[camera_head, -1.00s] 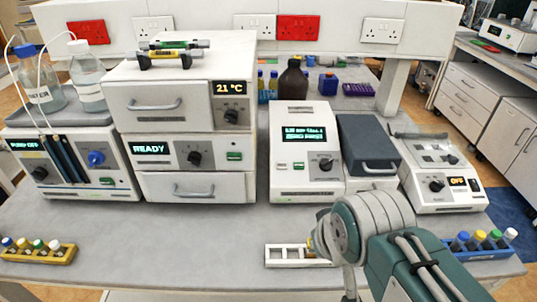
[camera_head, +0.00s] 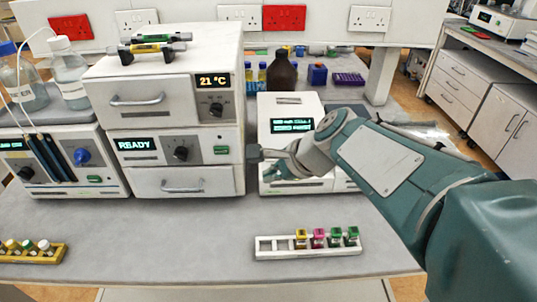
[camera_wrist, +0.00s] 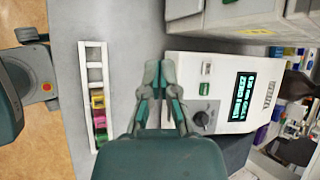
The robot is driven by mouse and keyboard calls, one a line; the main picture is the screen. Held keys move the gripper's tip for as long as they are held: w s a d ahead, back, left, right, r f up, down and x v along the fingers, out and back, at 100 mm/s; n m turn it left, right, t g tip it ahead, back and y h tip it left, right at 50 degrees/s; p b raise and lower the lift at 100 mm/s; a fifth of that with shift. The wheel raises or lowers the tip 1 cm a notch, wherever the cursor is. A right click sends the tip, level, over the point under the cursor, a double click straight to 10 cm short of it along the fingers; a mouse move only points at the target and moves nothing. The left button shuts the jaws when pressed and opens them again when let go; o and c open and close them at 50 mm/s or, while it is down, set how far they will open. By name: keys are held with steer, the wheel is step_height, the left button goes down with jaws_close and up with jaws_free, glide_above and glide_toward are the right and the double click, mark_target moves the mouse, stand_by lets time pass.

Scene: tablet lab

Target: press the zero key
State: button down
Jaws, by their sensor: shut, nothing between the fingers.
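The analyser (camera_head: 290,103), a white instrument with a lit display (camera_head: 292,125), stands mid-bench. In the head view my arm and gripper (camera_head: 262,162) cover most of its front. In the wrist view its panel is seen sideways, with the display (camera_wrist: 241,96), a dark knob (camera_wrist: 204,119), a pale key (camera_wrist: 207,68) and a green key (camera_wrist: 204,89). The key labels are too small to read, so I cannot tell which one is the zero key. My gripper (camera_wrist: 159,70) is shut and empty, at the panel's left edge in the wrist view, apart from both keys.
A white rack (camera_head: 282,252) with several coloured-cap vials lies on the bench in front. A stacked oven unit (camera_head: 155,98) stands close on the left.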

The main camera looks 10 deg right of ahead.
mark_target(272, 163)
steer(key=w+d+m+t+y, duration=0.2)
steer(key=w+d+m+t, duration=0.1)
steer(key=w+m, duration=0.9)
steer(key=m, duration=0.2)
steer(key=shift+w+d+f+m, duration=0.2)
steer(key=shift+w+d+m, duration=0.2)
steer(key=shift+f, duration=0.1)
steer(key=shift+w+d+f, duration=0.1)
steer(key=shift+w+f, duration=0.5)
steer(key=shift+f, duration=0.7)
steer(key=shift+w+d+f, duration=0.1)
steer(key=shift+w+f, duration=0.45)
steer(key=shift+f, duration=0.8)
steer(key=shift+w+d+f, duration=0.1)
steer(key=shift+w+f, duration=0.5)
steer(key=shift+f, duration=0.7)
steer(key=shift+w+f, duration=0.1)
steer(key=shift+f, duration=0.15)
steer(key=shift+w+d+f, duration=0.1)
steer(key=shift+f, duration=0.25)
steer(key=shift+s+r, duration=0.3)
steer(key=shift+r, duration=0.4)
